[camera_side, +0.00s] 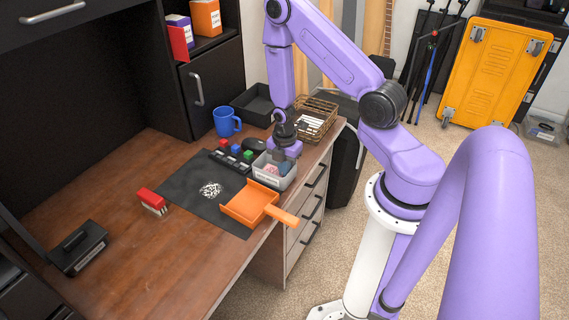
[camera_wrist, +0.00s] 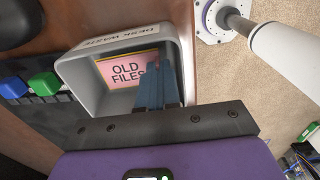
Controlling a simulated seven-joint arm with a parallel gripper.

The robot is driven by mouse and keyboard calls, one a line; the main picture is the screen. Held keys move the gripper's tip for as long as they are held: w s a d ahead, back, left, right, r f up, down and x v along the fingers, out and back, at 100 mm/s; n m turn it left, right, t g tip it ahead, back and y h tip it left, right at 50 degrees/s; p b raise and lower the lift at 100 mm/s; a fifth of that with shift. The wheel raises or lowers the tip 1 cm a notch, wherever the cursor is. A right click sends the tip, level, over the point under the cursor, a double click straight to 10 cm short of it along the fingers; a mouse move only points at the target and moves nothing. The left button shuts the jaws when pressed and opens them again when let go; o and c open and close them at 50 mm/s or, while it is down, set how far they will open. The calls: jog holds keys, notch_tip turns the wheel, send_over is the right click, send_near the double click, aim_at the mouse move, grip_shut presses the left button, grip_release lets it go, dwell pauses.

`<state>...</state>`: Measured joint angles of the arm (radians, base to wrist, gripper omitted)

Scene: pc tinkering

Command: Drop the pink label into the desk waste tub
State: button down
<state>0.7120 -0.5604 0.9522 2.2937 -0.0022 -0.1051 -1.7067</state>
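The desk waste tub (camera_wrist: 82,78) is a grey open box lettered "DESK WASTE" on its rim. In the side view the tub (camera_side: 268,180) stands near the desk's right edge. The pink label (camera_wrist: 122,72), reading "OLD FILES" with a yellowish border, shows inside the tub's opening; in the side view the label (camera_side: 270,168) is a small pink patch. My gripper (camera_wrist: 158,68) points down into the tub, its blue fingers close together and covering the label's right end. I cannot tell whether the fingers pinch the label. The gripper (camera_side: 285,169) is also in the side view.
An orange dustpan (camera_side: 249,203) lies in front of the tub on a dark mat (camera_side: 185,188) with white scraps (camera_side: 210,189). Colored blocks on a dark strip (camera_side: 230,160), a blue mug (camera_side: 227,121), a black tray (camera_side: 258,105) and a wire basket (camera_side: 316,118) stand behind.

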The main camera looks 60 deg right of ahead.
jog(key=shift+f, duration=0.1)
jog(key=c, duration=1.3)
grip_release()
jog(key=shift+r, duration=4.05)
